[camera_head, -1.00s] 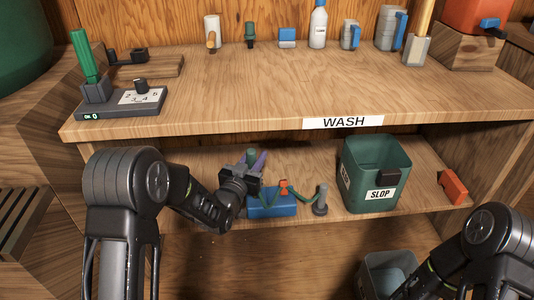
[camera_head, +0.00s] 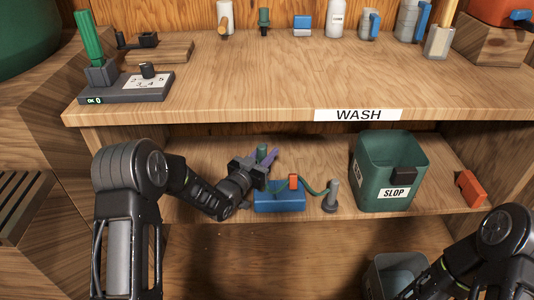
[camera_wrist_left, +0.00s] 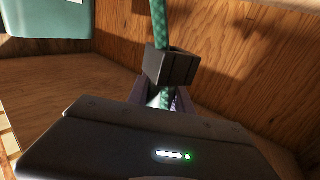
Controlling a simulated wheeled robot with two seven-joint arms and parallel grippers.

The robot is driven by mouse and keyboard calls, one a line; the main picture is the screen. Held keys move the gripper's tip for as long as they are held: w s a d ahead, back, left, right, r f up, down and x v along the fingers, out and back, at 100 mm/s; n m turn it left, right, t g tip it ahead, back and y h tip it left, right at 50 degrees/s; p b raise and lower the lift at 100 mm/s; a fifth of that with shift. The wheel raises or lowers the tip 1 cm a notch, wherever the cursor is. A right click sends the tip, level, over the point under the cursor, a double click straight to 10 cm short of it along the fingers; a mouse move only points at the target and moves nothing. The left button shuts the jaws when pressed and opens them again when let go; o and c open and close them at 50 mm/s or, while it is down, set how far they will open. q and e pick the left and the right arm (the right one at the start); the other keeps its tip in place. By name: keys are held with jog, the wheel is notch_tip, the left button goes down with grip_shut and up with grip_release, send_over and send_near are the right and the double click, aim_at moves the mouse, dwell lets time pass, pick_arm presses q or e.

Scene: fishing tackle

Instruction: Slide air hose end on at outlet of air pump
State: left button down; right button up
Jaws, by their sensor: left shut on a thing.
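The blue box (camera_head: 279,202), which looks like the air pump, sits on the lower shelf near its front edge. Its outlet cannot be made out. A green hose (camera_head: 313,191) runs by a small orange part (camera_head: 293,181) above the box to a grey post on the right. My left gripper (camera_head: 268,160) is at the box's upper left, beside a green piece and purple parts. In the left wrist view it is shut on the green hose (camera_wrist_left: 158,22), which rises past a dark block (camera_wrist_left: 171,67). The hose end is hidden. My right gripper is out of view.
The grey post (camera_head: 331,197) stands right of the box. A green SLOP bin (camera_head: 371,194) and an orange-red block (camera_head: 472,188) are farther right. The upper shelf (camera_head: 250,75) overhangs the lower shelf (camera_head: 435,200). A grey bin (camera_head: 385,268) stands below.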

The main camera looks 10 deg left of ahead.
pick_arm(q)
jog(key=shift+f+b, duration=2.1)
jog(key=shift+f, duration=0.5)
jog(key=shift+b, duration=0.8)
jog(key=shift+f, duration=1.85)
jog(key=c, duration=1.1)
grip_release()
jog(key=shift+o, duration=0.2)
